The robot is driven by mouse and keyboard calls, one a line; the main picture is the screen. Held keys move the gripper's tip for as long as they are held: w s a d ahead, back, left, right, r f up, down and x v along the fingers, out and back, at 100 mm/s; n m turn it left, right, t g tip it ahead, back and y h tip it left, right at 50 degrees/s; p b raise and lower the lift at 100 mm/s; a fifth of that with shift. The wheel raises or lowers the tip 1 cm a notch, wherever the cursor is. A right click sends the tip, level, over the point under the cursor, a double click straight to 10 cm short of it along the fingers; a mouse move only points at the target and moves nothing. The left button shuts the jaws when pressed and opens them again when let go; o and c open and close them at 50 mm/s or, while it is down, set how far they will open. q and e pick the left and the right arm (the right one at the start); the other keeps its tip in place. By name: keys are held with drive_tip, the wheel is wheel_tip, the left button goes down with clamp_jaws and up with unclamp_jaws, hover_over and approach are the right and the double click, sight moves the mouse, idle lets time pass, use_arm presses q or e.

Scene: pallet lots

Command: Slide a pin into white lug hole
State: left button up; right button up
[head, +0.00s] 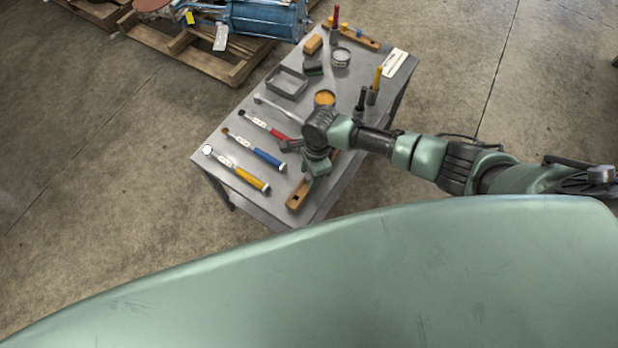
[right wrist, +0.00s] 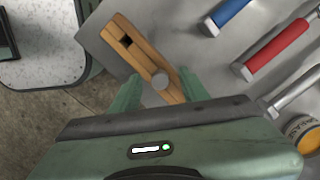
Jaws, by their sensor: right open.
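A wooden block (head: 297,200) lies at the near end of the grey table, partly hidden under my right gripper (head: 314,172). In the right wrist view the wooden block (right wrist: 125,37) has a dark square hole and a round grey pin head (right wrist: 160,79) standing in it. My right gripper (right wrist: 160,82) is open, with one finger on each side of the pin head; I cannot tell whether they touch it. My left gripper is not in view.
The grey table (head: 222,140) also bears yellow (head: 252,179), blue (head: 268,158) and red (head: 264,127) handled tools, a grey tray (head: 287,82) and an orange-filled tin (head: 324,98). A wooden pallet (head: 190,50) stands beyond it. The floor at left is clear.

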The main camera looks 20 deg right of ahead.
clamp_jaws()
drive_tip(key=shift+r, duration=0.1)
